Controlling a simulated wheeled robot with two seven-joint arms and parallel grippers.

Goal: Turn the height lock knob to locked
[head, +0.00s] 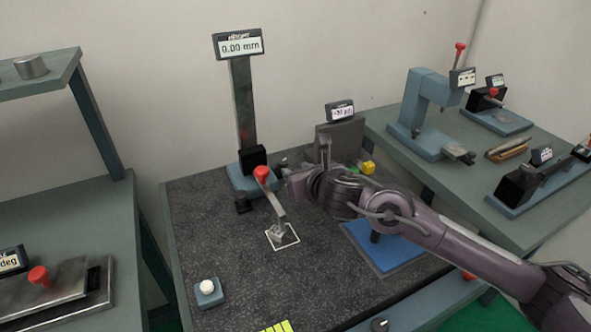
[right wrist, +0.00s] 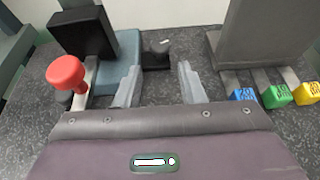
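The height gauge stands at the back of the dark granite table, with a display reading 0.00 mm (head: 240,45) on a post, a black slider block (head: 253,157) and a blue base (head: 243,180). The slider and base also show at the upper left of the right wrist view. My right gripper (head: 289,184) is just right of the base. In the right wrist view my right gripper (right wrist: 158,72) is open, with a small dark part (right wrist: 156,55) between and beyond its fingers. I cannot tell whether that is the height lock knob or how it is turned. My left gripper is out of view.
A grey block (right wrist: 262,35) and coloured pieces are on the right. A white button (head: 207,287) is at front left.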

